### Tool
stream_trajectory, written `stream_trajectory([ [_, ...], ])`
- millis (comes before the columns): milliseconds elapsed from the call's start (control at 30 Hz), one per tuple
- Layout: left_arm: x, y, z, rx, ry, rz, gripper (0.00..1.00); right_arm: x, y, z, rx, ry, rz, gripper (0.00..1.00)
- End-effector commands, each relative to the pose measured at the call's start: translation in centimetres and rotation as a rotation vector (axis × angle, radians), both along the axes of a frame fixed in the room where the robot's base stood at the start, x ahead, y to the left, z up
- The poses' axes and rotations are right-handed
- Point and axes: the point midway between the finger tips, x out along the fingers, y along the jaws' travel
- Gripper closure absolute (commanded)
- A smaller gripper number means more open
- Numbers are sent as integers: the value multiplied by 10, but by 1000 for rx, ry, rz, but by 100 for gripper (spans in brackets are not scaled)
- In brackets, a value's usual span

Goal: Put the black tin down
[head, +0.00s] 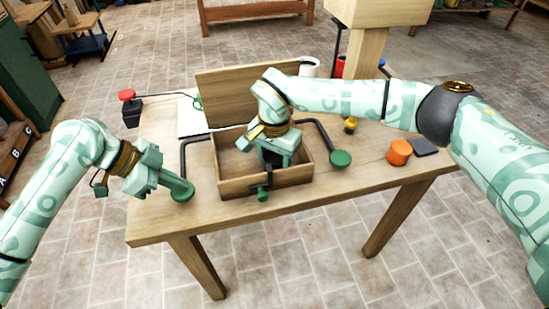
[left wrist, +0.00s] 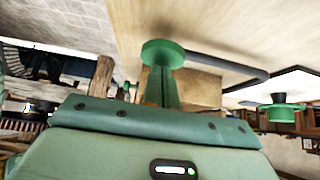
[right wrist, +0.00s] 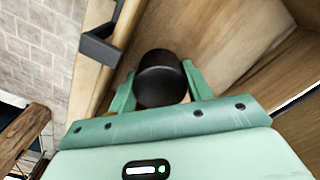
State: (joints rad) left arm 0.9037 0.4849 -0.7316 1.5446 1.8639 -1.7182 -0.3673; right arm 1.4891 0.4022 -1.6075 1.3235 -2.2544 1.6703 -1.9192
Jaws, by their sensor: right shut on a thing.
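The black tin (right wrist: 160,82) sits between the two green fingers of my right gripper (right wrist: 160,88), which is shut on it. In the head view, my right gripper (head: 272,160) reaches down into the open wooden box (head: 235,187), and the gripper and arm mostly hide the tin. I cannot tell whether the tin touches the box floor. My left gripper (head: 180,188) is at the table's left side, beside the box.
The box's lid (head: 235,92) stands raised behind it. Black bars with green knobs (head: 340,158) stick out at its sides. An orange cylinder (head: 399,152), a dark flat block (head: 424,147) and a small yellow-black object (head: 350,125) lie to the right. The front right tabletop is clear.

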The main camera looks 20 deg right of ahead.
Motion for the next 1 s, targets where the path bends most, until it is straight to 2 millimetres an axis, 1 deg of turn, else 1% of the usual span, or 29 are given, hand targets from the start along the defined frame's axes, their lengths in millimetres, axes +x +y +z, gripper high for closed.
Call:
stream_trajectory([
  [33, 0, 0, 0, 0, 1, -1, 100, 0, 0, -2, 0, 0, 0, 75],
  [67, 0, 0, 0, 0, 1, -1, 100, 0, 0, -2, 0, 0, 0, 48],
  [100, 0, 0, 0, 0, 1, -1, 100, 0, 0, -2, 0, 0, 0, 41],
  [367, 0, 0, 0, 0, 1, -1, 100, 0, 0, -1, 0, 0, 0, 41],
  [467, 0, 0, 0, 0, 1, -1, 100, 0, 0, 5, -1, -1, 1, 41],
  [567, 0, 0, 0, 0, 1, -1, 100, 1, 0, 21, 0, -4, 2, 41],
  [800, 0, 0, 0, 0, 1, -1, 100, 0, 0, 78, 0, -4, 2, 41],
  [900, 0, 0, 0, 0, 1, -1, 100, 0, 0, 98, -1, -2, 1, 41],
  [1000, 0, 0, 0, 0, 1, -1, 100, 0, 0, 112, -1, -1, 0, 41],
])
